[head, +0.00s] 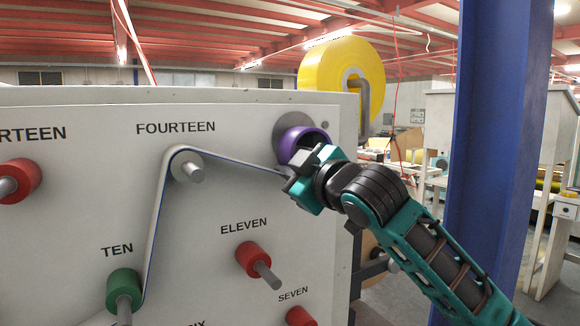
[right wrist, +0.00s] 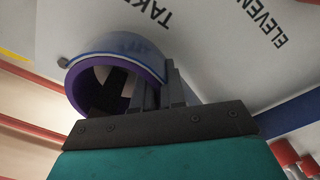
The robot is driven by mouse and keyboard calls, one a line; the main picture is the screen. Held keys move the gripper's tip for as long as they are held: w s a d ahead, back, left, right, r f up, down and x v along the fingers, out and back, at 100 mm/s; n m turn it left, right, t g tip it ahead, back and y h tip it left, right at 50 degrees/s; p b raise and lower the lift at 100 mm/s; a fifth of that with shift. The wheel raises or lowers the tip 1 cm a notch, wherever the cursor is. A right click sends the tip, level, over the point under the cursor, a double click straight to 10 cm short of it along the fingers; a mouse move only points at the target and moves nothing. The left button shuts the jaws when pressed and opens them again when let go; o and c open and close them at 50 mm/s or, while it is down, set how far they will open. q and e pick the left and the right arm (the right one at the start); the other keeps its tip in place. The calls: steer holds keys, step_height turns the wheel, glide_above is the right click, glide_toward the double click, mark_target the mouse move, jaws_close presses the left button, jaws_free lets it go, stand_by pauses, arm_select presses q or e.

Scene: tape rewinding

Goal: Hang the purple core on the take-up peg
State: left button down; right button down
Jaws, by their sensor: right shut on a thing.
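The purple core (head: 301,140) is a short ring at the panel's upper right corner, in front of a round grey disc (head: 282,128). My right gripper (head: 308,163) is shut on the core's lower right wall. In the right wrist view its fingers (right wrist: 158,88) sit at the right side of the core (right wrist: 76,91), close to the panel. A grey-blue band with a pale edge lies over the core's outside there. The take-up peg is not clearly visible, so I cannot tell whether the core is around it. My left gripper is out of view.
A tape strip (head: 228,160) runs from the green roller (head: 123,287) over the peg (head: 190,168) under FOURTEEN towards my right gripper. Red rollers stick out at ELEVEN (head: 252,259) and at the left (head: 19,179). A yellow roll (head: 335,68) stands behind; a blue column (head: 503,150) rises at right.

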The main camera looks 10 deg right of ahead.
steer(key=shift+f, duration=0.25)
steer(key=c, duration=1.1)
jaws_free()
steer(key=b+v, duration=0.1)
steer(key=v, duration=1.2)
steer(key=shift+r, duration=0.15)
step_height(320, 180, down, 28)
steer(key=w+m+g+h, duration=0.1)
steer(key=w+m+g, duration=0.15)
steer(key=m, duration=0.35)
steer(key=s+f+m+g+h, duration=0.1)
steer(key=s+f, duration=0.5)
steer(key=f, duration=0.2)
steer(key=s+d+f+m+g+h, duration=0.1)
steer(key=s+f, duration=0.6)
steer(key=f, duration=0.2)
steer(key=s+d+f+m+g+h, duration=0.1)
steer(key=s+f+m, duration=0.1)
steer(key=s+f, duration=0.4)
steer(key=shift+s+d+f+g, duration=0.1)
steer(key=shift+d+f+g, duration=0.1)
steer(key=shift+f, duration=0.5)
steer(key=shift+s+d+f+g, duration=0.1)
steer(key=shift+f+g, duration=0.05)
steer(key=shift+f, duration=0.55)
